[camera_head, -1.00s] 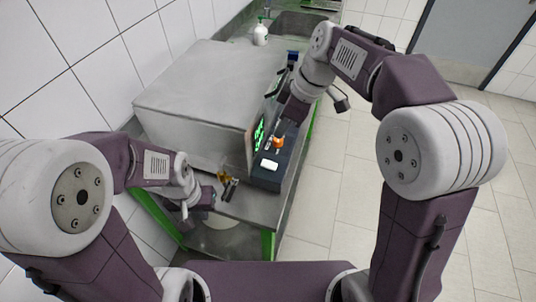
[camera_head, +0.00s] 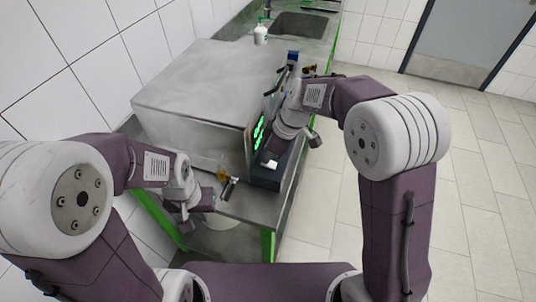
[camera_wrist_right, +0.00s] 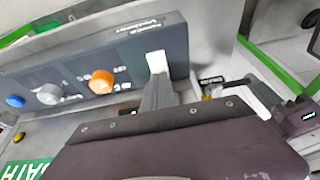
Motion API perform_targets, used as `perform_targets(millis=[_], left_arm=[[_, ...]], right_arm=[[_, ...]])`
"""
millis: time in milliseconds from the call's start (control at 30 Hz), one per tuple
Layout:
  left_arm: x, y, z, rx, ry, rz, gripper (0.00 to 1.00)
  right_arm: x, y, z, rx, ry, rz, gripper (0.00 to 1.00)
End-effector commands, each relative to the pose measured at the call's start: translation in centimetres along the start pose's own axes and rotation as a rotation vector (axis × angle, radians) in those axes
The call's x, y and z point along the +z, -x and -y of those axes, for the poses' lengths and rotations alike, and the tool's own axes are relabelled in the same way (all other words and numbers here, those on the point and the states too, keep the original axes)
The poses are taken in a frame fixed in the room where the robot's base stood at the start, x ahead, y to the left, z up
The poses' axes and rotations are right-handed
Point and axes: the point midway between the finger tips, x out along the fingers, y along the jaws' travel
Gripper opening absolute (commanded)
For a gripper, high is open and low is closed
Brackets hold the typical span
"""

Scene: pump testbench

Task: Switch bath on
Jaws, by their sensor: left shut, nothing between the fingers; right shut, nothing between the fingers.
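A dark control box (camera_head: 266,178) stands on the bench and carries a white rocker switch (camera_head: 270,163) at its near end. In the right wrist view the white switch (camera_wrist_right: 156,62) sits on the box's dark panel (camera_wrist_right: 125,55), beside an orange knob (camera_wrist_right: 101,82), a grey knob (camera_wrist_right: 49,94) and a blue button (camera_wrist_right: 15,101). My right gripper (camera_wrist_right: 157,84) is shut and empty, its fingertips right at the switch's edge; I cannot tell if they touch. In the head view my right gripper (camera_head: 275,152) partly hides the box. My left gripper (camera_head: 207,202) is shut and empty by the bench's near end.
A black-handled valve (camera_head: 229,188) stands at the near end. The floor at right is free.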

Motion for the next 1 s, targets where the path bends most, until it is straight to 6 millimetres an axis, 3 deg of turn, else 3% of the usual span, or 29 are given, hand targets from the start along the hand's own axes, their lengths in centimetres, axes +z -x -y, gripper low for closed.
perform_targets(millis=[100, 233, 300, 1000], left_arm=[[0.0, 0.2, 0.0, 0.0, 0.0, 0.0, 0.0], [-0.2, 2.4, -0.1, 0.0, 0.0, 0.0, 0.0], [-0.2, 1.4, 0.0, 0.0, 0.0, -0.001, 0.0], [-0.1, 0.8, 0.0, 0.0, 0.0, 0.0, 0.0]], right_arm=[[0.0, 0.1, 0.0, -0.001, 0.0, 0.003, 0.0], [-0.4, 0.2, 0.1, -0.006, 0.001, 0.059, 0.0], [0.0, -0.5, 0.0, -0.004, -0.002, 0.053, 0.0], [1.6, 0.1, 0.0, -0.005, -0.002, 0.054, 0.0]])
